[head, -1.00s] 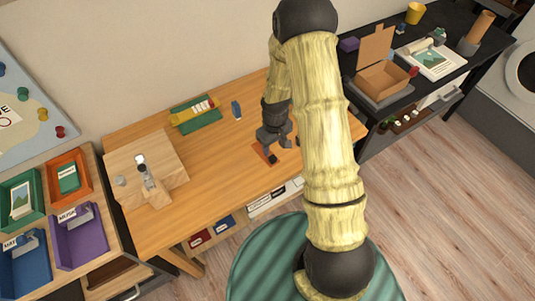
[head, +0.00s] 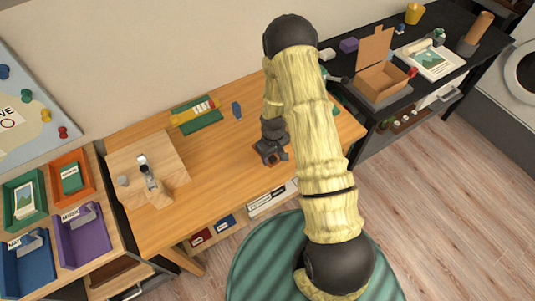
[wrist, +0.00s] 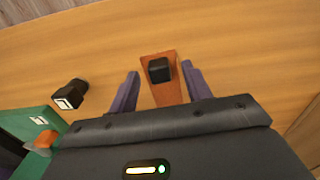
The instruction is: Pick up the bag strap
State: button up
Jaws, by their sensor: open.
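The bag strap is a flat orange-brown strip (wrist: 162,92) with a black block-like buckle (wrist: 159,69) on it, lying on the wooden desk in the wrist view. My gripper (wrist: 160,72) is open, with one finger on each side of the strap and a gap on both sides. The strap's near end runs out of sight behind the gripper body. In the head view my gripper (head: 272,158) is low over the desk and covers most of the strap. I cannot tell whether the fingertips touch the desk.
A small dark block (wrist: 70,95) lies left of the strap in the wrist view. In the head view a wooden board (head: 120,165) lies at the desk's left. The desk (head: 220,165) left of my gripper is clear.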

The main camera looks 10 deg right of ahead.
jog(key=shift+f, duration=0.1)
dwell(0.4)
grip_shut()
notch_tip(320, 180, up, 10)
jog(key=b, duration=0.1)
jog(key=shift+b, duration=0.3)
dwell(0.3)
dwell(0.4)
jog(key=f+m, duration=0.1)
jog(key=f, duration=0.1)
jog(key=f+m, duration=0.2)
jog(key=f, duration=0.1)
jog(key=f+m, duration=0.1)
jog(key=f, duration=0.2)
jog(key=shift+w+f+m, duration=0.15)
jog(key=shift+w+m, duration=0.1)
jog(key=shift+m, duration=0.05)
jog(key=shift+s+a, duration=0.1)
jog(key=shift+s, duration=0.1)
